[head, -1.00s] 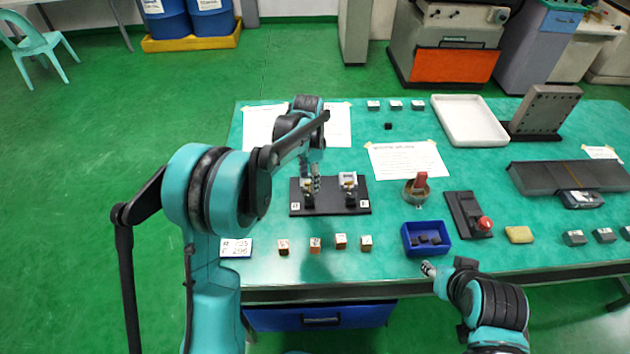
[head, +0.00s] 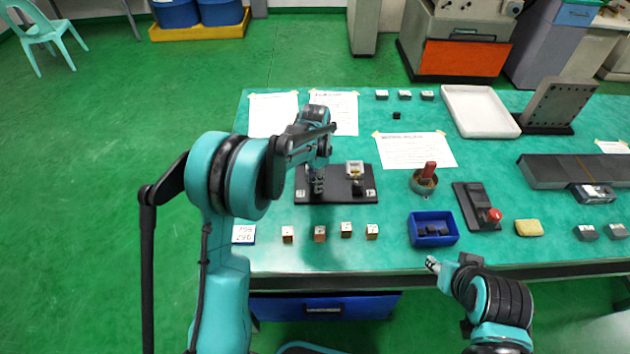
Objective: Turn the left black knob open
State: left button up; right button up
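A black base plate (head: 337,197) lies on the green table and bears two small fixtures. The right fixture (head: 355,170) has a light top and a black knob (head: 357,187) at its front. My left gripper (head: 317,188) points down at the left fixture and covers it, so the left black knob is hidden behind the fingers. Whether the fingers touch the knob or are shut on it cannot be made out. My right gripper (head: 432,265) hangs at the table's front edge, away from the plate, and its fingers are too small to judge.
Several small blocks (head: 320,233) line the table in front of the plate. To the right are a blue bin (head: 433,241) with dark pieces, a round pot (head: 424,187) with a red part, and a red-knobbed device (head: 476,207). Paper sheets (head: 415,151) lie behind.

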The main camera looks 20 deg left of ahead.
pick_arm(q)
grip_shut()
jog(key=n, duration=0.4)
jog(key=shift+n, duration=0.4)
jog(key=n+p, duration=0.1)
jog(key=n, duration=1)
jog(key=shift+n, duration=0.4)
jog(key=n, duration=0.5)
jog(key=shift+n, duration=0.3)
